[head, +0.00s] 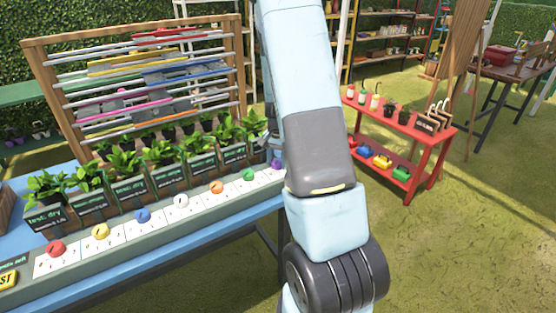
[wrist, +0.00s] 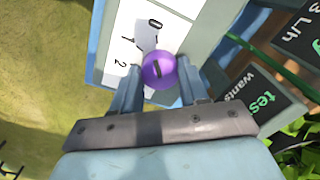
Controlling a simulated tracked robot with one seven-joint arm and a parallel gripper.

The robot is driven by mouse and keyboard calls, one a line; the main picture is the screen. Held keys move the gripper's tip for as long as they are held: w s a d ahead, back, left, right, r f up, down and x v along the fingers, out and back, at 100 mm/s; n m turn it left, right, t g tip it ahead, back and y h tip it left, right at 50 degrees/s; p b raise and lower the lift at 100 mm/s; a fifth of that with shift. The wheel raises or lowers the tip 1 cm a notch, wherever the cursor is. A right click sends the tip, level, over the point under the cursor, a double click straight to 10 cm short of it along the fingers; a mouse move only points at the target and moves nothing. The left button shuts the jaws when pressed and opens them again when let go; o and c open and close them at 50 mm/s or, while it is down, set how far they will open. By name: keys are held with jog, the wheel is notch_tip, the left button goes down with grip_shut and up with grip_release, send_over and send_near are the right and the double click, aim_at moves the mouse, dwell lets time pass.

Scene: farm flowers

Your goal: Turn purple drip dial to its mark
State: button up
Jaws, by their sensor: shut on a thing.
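The purple drip dial (wrist: 158,70) sits on a white scale panel (wrist: 166,26) in the wrist view, with a dark pointer line on its face. The numbers 0, 1 and 2 stand beside it. My gripper (wrist: 161,86) has one finger on each side of the dial and is shut on it. In the head view the purple dial (head: 277,164) shows at the right end of the dial row, partly hidden by my arm. Which number the pointer line meets I cannot tell.
Red (head: 56,248), yellow (head: 100,231), blue, white, orange and green dials line the same strip. Potted plants with dark signs (head: 83,205) stand close behind it. A red shelf (head: 405,130) stands to the right; grass lies between.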

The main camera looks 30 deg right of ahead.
aim_at(278, 161)
jog(key=shift+m, duration=0.8)
jog(key=o, duration=1.1)
jog(key=shift+c, duration=0.2)
notch_tip(278, 161, up, 14)
jog(key=shift+f, duration=0.15)
jog(key=shift+s, duration=0.1)
